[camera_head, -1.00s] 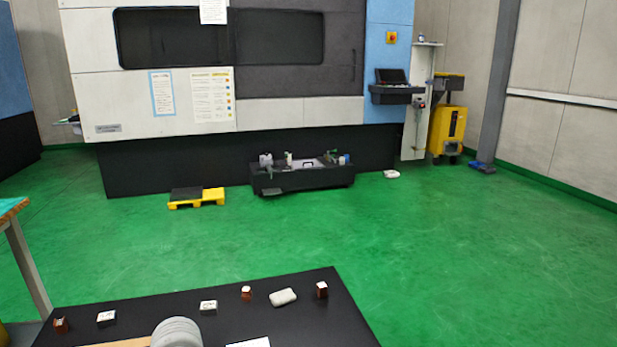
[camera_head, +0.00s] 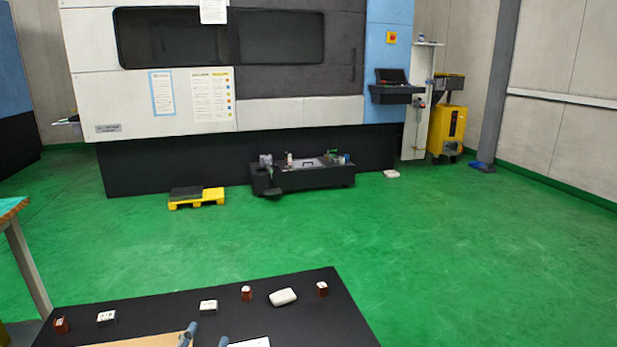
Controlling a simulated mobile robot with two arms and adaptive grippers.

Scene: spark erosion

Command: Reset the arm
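Neither gripper can be made out for sure. Two blue-grey rounded pieces (camera_head: 190,333) stick up at the bottom edge of the head view, a short gap apart, over the front of the black table (camera_head: 150,310). They are cut off by the frame. I cannot tell whether they are fingertips of mine or an object's handles.
Small blocks stand on the table: a red-brown one (camera_head: 61,325), white-topped ones (camera_head: 106,317) (camera_head: 208,306), and two more red-brown ones (camera_head: 246,293) (camera_head: 321,289). A white rounded piece (camera_head: 283,297) lies between those.

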